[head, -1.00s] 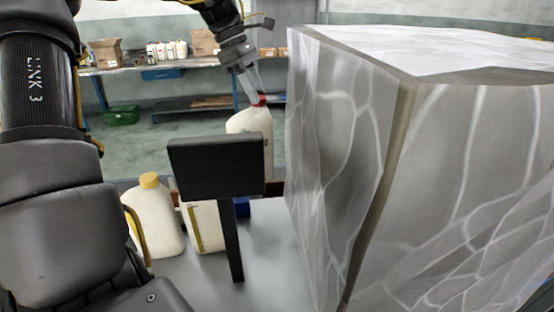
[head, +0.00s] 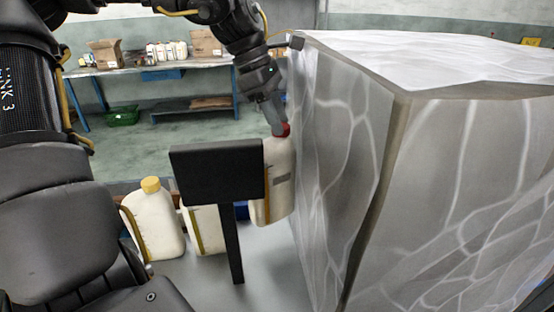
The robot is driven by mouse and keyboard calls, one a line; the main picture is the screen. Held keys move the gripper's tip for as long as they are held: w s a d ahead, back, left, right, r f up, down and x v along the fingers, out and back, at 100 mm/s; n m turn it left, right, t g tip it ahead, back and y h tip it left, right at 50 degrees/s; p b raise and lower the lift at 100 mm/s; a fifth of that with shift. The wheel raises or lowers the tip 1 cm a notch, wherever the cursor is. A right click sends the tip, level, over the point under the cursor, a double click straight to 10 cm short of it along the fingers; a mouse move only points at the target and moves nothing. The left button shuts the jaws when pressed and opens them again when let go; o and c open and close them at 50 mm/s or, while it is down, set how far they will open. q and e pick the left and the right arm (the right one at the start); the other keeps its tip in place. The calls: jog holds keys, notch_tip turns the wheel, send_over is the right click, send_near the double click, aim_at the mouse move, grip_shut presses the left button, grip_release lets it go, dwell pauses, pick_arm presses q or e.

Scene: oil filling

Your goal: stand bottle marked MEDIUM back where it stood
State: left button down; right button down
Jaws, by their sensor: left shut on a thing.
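My left gripper (head: 279,128) is shut on the red cap of a white bottle (head: 281,180). The bottle hangs nearly upright between the black sign and the large grey block. Its left part is partly hidden behind the sign, and I cannot read any marking on it. Whether its bottom touches the table is unclear. A white bottle with a yellow cap (head: 153,222) stands at the left of the table. Another pale bottle (head: 209,228) stands beside it, its top hidden by the sign. My right gripper is not in view.
A black sign on a post (head: 216,172) stands in front of the bottles. A large grey marbled block (head: 450,190) fills the right side. The grey table (head: 195,285) is bare at the front.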

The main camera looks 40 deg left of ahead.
aim_at(277, 142)
pick_arm(q)
jog(key=shift+a+f+p, duration=0.1)
jog(key=shift+f+p, duration=0.25)
jog(key=shift+f, duration=2.75)
notch_tip(277, 142, down, 3)
jog(key=shift+f+p, duration=0.1)
jog(key=shift+p, duration=0.2)
jog(key=shift+w+f, duration=0.1)
jog(key=shift+f, duration=0.5)
jog(key=c, duration=1)
grip_release()
jog(key=shift+f, duration=0.1)
jog(key=b+v, duration=0.1)
jog(key=v, duration=1.1)
